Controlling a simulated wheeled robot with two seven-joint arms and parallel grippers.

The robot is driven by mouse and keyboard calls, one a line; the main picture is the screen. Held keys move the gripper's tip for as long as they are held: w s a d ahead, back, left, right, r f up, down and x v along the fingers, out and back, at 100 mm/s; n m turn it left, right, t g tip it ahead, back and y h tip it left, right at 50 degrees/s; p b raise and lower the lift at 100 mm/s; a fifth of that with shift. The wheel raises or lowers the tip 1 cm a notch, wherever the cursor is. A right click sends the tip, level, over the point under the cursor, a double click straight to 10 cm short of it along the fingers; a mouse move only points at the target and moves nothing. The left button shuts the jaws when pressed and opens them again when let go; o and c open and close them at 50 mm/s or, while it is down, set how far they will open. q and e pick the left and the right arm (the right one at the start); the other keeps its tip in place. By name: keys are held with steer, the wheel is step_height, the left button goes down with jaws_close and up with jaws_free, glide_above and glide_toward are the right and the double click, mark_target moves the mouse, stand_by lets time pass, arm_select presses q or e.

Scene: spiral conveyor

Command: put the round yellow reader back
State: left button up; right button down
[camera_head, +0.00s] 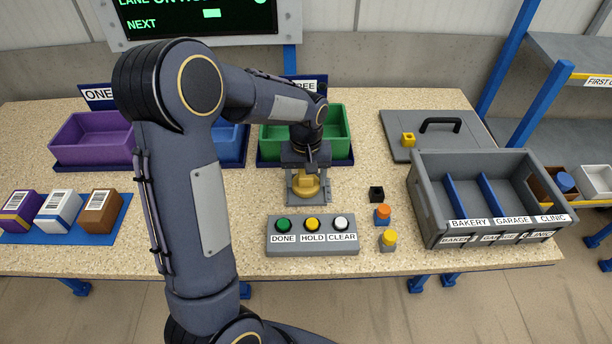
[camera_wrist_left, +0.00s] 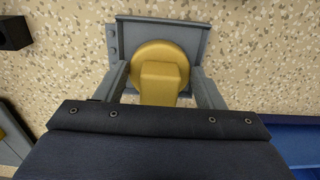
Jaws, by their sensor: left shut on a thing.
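The wrist hides the reader's upper part in the head view. My right gripper is not in view.
A button box (camera_head: 312,246) with DONE, HOLD and CLEAR is in front. A black block (camera_head: 376,194) and small orange-topped and yellow-topped pieces stand right of it. A grey sorting bin (camera_head: 470,240), a lid (camera_head: 425,148) and a green tray (camera_head: 337,150) surround the area.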

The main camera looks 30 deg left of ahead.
mark_target(304, 174)
arm_select(q)
steer(key=o, duration=0.9)
steer(key=r, duration=0.7)
steer(key=shift+a+r, duration=0.15)
steer(key=shift+a, duration=0.1)
steer(key=shift+s+r, duration=0.15)
steer(key=shift+r, duration=0.15)
steer(key=s+d+m+t+h, duration=0.1)
steer(key=s+d+t, duration=0.1)
steer(key=s, duration=0.5)
steer(key=s+d+r+m+t+h, duration=0.1)
steer(key=s+d+m, duration=0.1)
steer(key=s, duration=0.5)
steer(key=s+d+r+m+t+h, duration=0.1)
steer(key=s+d, duration=0.3)
steer(key=s, duration=0.4)
steer(key=shift+r+m+t+h, duration=0.1)
steer(key=shift+m+t+h, duration=0.3)
steer(key=shift+t, duration=0.4)
